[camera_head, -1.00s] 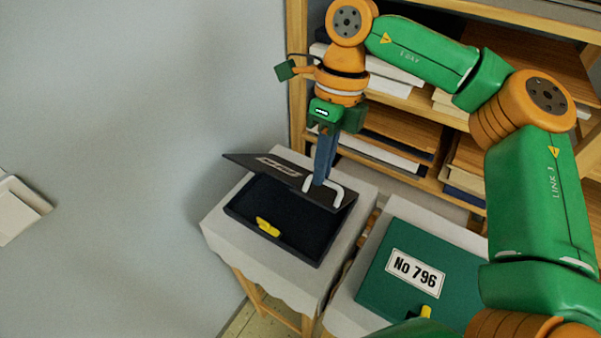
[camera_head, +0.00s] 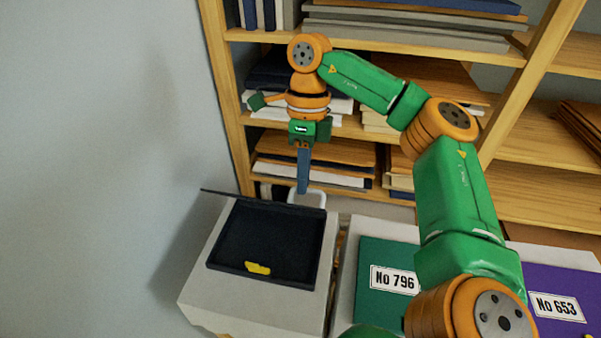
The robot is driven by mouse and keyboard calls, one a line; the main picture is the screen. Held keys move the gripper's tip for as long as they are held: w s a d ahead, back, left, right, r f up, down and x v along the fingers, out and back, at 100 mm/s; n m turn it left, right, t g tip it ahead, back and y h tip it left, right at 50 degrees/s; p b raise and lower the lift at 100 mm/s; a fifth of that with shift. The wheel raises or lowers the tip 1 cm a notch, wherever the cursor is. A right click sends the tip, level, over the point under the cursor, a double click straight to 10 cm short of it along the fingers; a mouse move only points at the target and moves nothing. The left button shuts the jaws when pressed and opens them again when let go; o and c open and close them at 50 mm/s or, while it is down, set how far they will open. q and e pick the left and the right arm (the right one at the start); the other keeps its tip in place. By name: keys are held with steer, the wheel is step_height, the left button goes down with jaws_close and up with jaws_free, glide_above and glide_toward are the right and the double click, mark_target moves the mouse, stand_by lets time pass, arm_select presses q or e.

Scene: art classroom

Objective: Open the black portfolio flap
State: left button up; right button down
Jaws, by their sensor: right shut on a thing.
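The black portfolio (camera_head: 268,236) lies on a pale covered stand, with its dark inside showing and a yellow clasp (camera_head: 257,268) at its near edge. Its flap (camera_head: 232,196) is raised at the back and shows nearly edge-on as a thin dark line. A white handle (camera_head: 319,198) sits at the flap's right end. My right gripper (camera_head: 303,188) points down at the back of the portfolio and is shut on the white handle; the exact contact is small in view. My left gripper is not in view.
A green portfolio (camera_head: 375,312) marked No 796 and a purple one (camera_head: 570,288) marked No 653 lie to the right. A wooden shelf (camera_head: 240,150) with stacked boards stands close behind. A grey wall (camera_head: 90,170) borders the left.

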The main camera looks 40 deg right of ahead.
steer(key=shift+w+a, duration=0.15)
stand_by(0.5)
steer(key=c, duration=0.9)
jaws_free()
steer(key=shift+r, duration=0.25)
steer(key=p+v, duration=0.2)
steer(key=v, duration=0.4)
steer(key=shift+r+p, duration=0.35)
steer(key=shift+p, duration=0.05)
